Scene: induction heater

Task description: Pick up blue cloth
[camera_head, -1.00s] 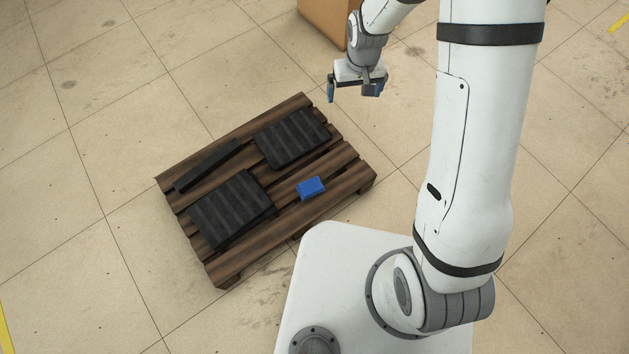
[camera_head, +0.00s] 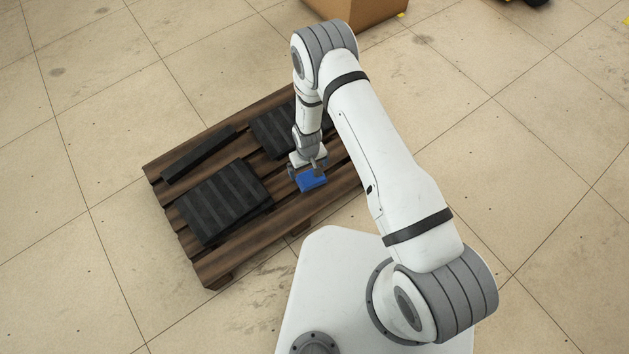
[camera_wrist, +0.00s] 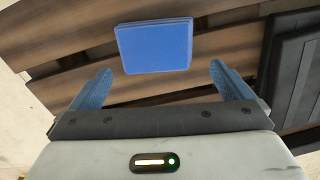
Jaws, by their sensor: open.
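The blue cloth (camera_head: 311,181) is a small folded block lying on the slats of a brown wooden pallet (camera_head: 262,232). In the wrist view the cloth (camera_wrist: 154,46) lies ahead of my gripper (camera_wrist: 160,84), roughly centred between the two blue fingertips. The fingers are spread open with nothing between them. In the head view my gripper (camera_head: 307,171) is right over the cloth and hides part of its upper edge. I cannot tell the exact height between the fingertips and the cloth.
A black ribbed pad (camera_head: 222,201) lies on the pallet's left part. Another black pad (camera_head: 272,132) lies at the back, partly behind my arm. A narrow black bar (camera_head: 199,155) lies along the far left edge. A cardboard box (camera_head: 358,12) stands on the floor beyond.

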